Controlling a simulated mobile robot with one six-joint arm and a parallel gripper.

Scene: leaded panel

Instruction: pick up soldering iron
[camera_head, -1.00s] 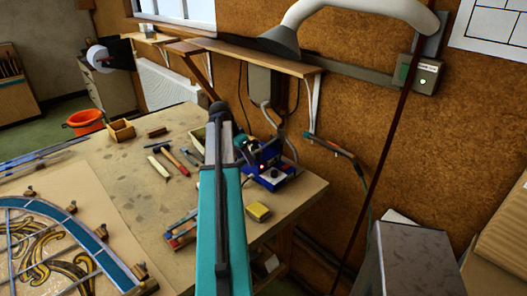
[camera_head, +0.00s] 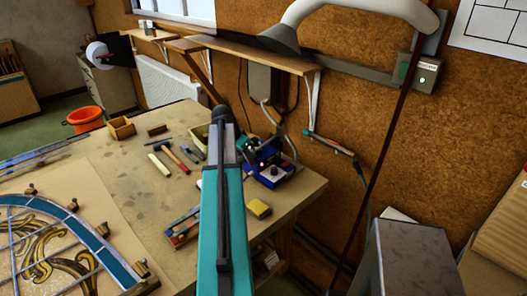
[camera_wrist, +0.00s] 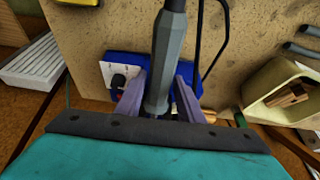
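The soldering iron shows in the wrist view as a grey faceted handle (camera_wrist: 168,50) with a black end, slanting down the picture. It lies between the two fingers of my gripper (camera_wrist: 163,82), with one finger close along each side. I cannot tell if both fingers press on it. The blue soldering station (camera_wrist: 112,72), with a white panel and black knob, is behind them. In the head view the station (camera_head: 272,174) stands near the bench's right edge. My arm hides much of the gripper and iron there.
A shelf (camera_head: 250,55) is above the station. A grey box (camera_head: 410,255) stands right of the bench. In the wrist view, a black cable (camera_wrist: 218,45) curves beside the iron.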

